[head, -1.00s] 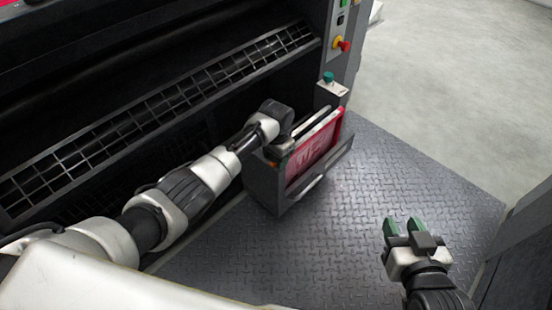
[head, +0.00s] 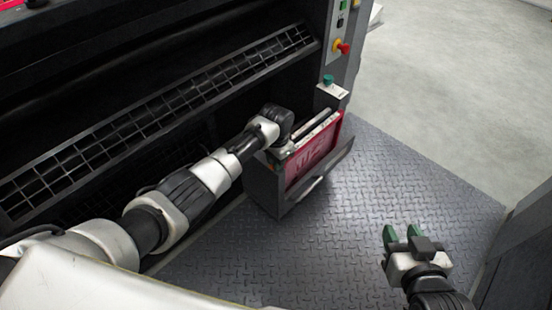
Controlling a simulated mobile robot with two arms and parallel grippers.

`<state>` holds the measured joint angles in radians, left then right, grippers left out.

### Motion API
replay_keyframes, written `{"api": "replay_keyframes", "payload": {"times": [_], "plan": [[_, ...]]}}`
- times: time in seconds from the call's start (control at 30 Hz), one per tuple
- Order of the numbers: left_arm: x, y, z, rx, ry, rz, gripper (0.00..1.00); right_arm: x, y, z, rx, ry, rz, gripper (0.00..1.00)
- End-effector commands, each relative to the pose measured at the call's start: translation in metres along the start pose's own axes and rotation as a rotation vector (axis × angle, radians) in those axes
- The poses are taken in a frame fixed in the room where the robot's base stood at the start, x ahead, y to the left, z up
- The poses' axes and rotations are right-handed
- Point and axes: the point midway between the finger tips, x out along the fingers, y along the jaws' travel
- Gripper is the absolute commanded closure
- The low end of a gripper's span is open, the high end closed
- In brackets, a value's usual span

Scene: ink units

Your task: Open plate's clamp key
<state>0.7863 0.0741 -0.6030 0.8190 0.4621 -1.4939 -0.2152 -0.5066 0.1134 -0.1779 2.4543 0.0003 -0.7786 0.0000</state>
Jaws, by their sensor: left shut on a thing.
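A red plate (head: 318,157) with pale lettering stands in a dark grey holder (head: 267,190) at the press's lower right. A metal clamp bar (head: 318,130) runs along its top edge. My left gripper (head: 275,153) is at the left end of this bar, pointing down. It is shut on a small part there, apparently the clamp key; its fingertips and the key are mostly hidden by my wrist. My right gripper (head: 402,233), with green fingertips, is open and empty over the floor plate at the lower right, apart from the holder.
The dark press with a wire guard (head: 165,118) fills the left. A control panel (head: 341,35) with a red-yellow button and a teal knob (head: 328,79) stand behind the plate. The checkered metal floor (head: 350,230) is clear.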

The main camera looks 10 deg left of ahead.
Motion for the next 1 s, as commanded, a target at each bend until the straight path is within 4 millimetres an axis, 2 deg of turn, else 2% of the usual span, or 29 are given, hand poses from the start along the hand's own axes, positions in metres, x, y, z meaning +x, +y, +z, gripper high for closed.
{"api": "replay_keyframes", "payload": {"times": [0.27, 0.5, 0.7, 1.0], "plan": [[-0.003, 0.000, 0.000, 0.183, -0.001, 0.000, 1.00, -0.018, 0.007, 0.036, 0.002, -0.292, 0.018, 0.61], [-0.002, 0.000, 0.000, 0.410, -0.001, 0.000, 1.00, -0.045, 0.012, 0.068, 0.008, -0.554, 0.032, 0.61], [-0.002, 0.000, 0.000, 0.600, -0.001, 0.000, 1.00, -0.062, 0.015, 0.083, 0.012, -0.693, 0.040, 0.61], [-0.001, 0.000, 0.000, 0.884, 0.000, -0.001, 1.00, -0.078, 0.016, 0.094, 0.016, -0.806, 0.046, 0.61]]}}
